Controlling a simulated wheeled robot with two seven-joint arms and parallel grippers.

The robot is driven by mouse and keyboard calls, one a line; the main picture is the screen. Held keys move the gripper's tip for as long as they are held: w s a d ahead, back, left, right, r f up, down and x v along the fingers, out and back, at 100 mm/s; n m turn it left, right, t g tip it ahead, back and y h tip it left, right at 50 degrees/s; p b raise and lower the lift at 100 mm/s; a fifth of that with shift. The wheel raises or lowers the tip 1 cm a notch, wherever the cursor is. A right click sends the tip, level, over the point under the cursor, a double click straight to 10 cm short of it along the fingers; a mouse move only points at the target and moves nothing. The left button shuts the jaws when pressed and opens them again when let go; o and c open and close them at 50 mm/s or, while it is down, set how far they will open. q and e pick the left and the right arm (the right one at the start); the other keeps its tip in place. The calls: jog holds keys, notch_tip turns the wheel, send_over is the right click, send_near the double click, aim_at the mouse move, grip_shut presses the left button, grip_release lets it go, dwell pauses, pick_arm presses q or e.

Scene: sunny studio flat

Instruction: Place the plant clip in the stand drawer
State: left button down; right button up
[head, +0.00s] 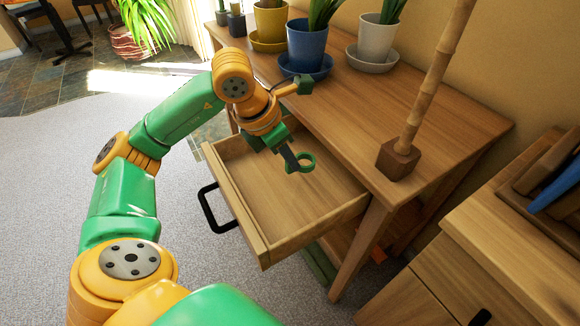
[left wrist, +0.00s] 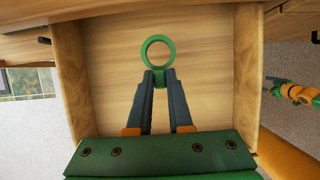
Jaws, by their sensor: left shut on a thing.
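The plant clip (head: 306,160) is a green ring with a short stem. My left gripper (head: 291,160) is shut on its stem and holds it over the open stand drawer. In the left wrist view the clip's ring (left wrist: 158,41) points away from the fingertips (left wrist: 158,76), with bare drawer floor behind it. The wooden stand drawer (head: 237,213) is pulled out, with a black handle (head: 208,208) on its front, and looks empty. How high the clip is above the floor is hard to tell. My right gripper is not in the head view.
The wooden plant stand (head: 440,115) carries potted plants, including a blue pot (head: 307,50) and a white pot (head: 376,43). A bamboo pole in a wooden block (head: 397,159) stands near its front edge. A wooden cabinet (head: 500,235) is at the right. Carpet (head: 40,190) lies open at left.

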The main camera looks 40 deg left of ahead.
aim_at(290, 169)
pick_arm(q)
jog(key=f, duration=0.2)
jog(key=f+b, duration=0.1)
jog(key=shift+w+a+f, duration=0.15)
jog(key=shift+w+f, duration=0.15)
jog(key=shift+f, duration=0.25)
jog(key=shift+r, duration=0.1)
jog(key=shift+f, duration=0.25)
jog(key=c, duration=0.8)
grip_release()
jog(key=shift+c, duration=0.2)
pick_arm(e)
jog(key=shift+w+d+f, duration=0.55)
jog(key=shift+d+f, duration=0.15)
pick_arm(q)
jog(key=shift+r, duration=0.1)
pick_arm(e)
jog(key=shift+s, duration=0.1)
